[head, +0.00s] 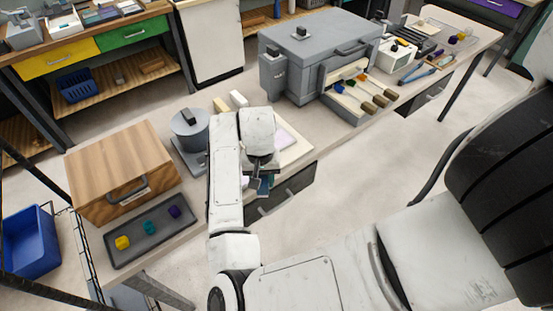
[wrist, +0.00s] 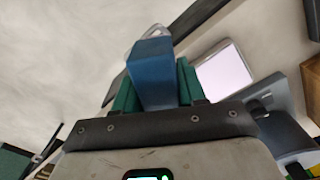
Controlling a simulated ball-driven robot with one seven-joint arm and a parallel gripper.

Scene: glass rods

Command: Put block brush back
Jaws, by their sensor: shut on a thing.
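My gripper (head: 264,184) is just beyond the front edge of the bench, near a grey drawer front (head: 285,195). In the wrist view its green fingers (wrist: 157,88) are shut on a blue block-shaped piece (wrist: 152,65), which I take to be the block brush. A pale, rounded part shows past the far end of the block; I cannot make out bristles. In the head view the held piece is small and mostly hidden by my arm and fingers.
A pale lilac pad (head: 291,140) lies on a board behind my gripper. A grey round-topped device (head: 189,128), wooden box (head: 122,170) and dark tray (head: 150,236) stand left. A grey kiln-like box (head: 315,50) and several wood-handled tools (head: 371,97) are right. Open floor lies in front.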

